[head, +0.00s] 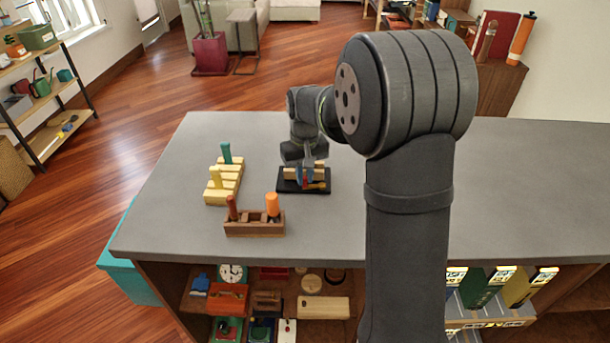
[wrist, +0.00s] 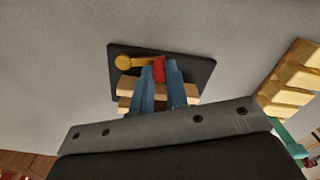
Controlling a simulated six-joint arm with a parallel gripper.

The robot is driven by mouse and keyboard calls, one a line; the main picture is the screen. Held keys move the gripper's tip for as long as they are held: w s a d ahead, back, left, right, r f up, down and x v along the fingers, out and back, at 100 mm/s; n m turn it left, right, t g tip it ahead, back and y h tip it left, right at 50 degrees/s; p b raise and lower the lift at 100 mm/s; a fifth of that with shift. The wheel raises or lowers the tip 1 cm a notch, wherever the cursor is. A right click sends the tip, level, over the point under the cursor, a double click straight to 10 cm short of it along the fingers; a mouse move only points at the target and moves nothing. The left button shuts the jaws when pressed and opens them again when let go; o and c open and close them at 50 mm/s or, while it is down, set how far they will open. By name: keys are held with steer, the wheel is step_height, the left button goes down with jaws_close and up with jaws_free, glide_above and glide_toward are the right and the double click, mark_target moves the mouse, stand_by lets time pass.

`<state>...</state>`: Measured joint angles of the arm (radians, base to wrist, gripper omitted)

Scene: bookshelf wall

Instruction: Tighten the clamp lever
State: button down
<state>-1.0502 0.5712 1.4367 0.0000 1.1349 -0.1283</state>
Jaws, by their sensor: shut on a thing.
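A clamp stands on a black base plate (head: 290,186) on the grey counter, with pale wooden bars (head: 320,170) across it. The clamp lever (wrist: 137,61) is orange-yellow with a round knob; in the wrist view it points left from a red part (wrist: 159,68). It also shows low on the clamp in the head view (head: 318,185). My gripper (wrist: 162,70) has blue fingers reaching down over the bars, shut at the red end of the lever. The fingers hide part of this joint, so the exact contact is unclear.
A yellow stepped block rack (head: 222,190) with a green and a yellow peg stands to the left. A brown wooden holder (head: 254,228) with red and orange handles is nearer the counter's front edge. The counter right of my arm (head: 530,190) is clear.

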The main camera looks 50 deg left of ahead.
mark_target(305, 177)
steer(key=c, duration=1.4)
jaws_free()
step_height(305, 177, up, 18)
steer(key=shift+f, duration=0.25)
step_height(305, 177, down, 18)
steer(key=shift+r, duration=0.25)
